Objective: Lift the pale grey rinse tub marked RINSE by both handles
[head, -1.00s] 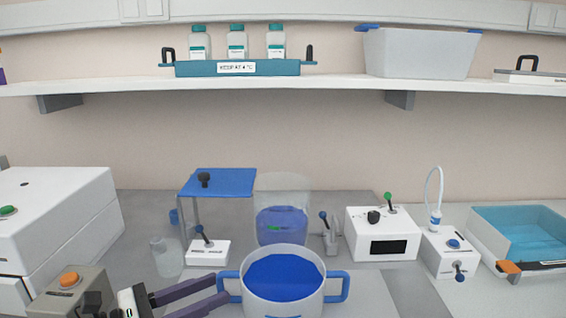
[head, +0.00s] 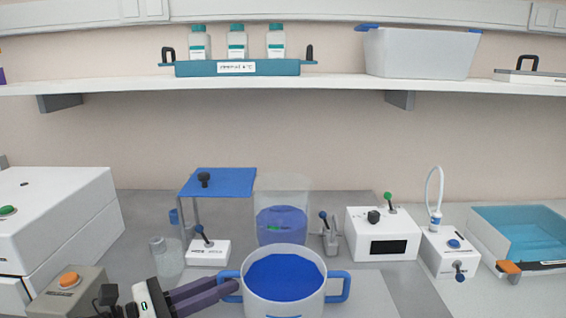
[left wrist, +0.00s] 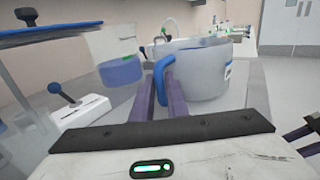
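The pale grey tub (head: 305,306) with two blue handles and blue contents stands on the bench at the front centre; it also shows in the left wrist view (left wrist: 205,75). Its marking is cut off or too small to read. My left gripper (head: 232,286) is at the tub's left handle (head: 226,274). In the left wrist view its two purple fingers (left wrist: 162,92) close on the blue handle from both sides. The right handle (head: 345,286) is free. My right gripper (left wrist: 306,140) shows only as spaced finger ends at the right edge of the left wrist view.
A clear beaker (head: 282,195) with blue liquid stands behind the tub. A small white switch box (head: 208,255) and a blue-topped stand (head: 222,180) are behind left. An orange-button box (head: 68,295) is at the left. White instruments (head: 382,240) and a teal basin (head: 520,232) stand right.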

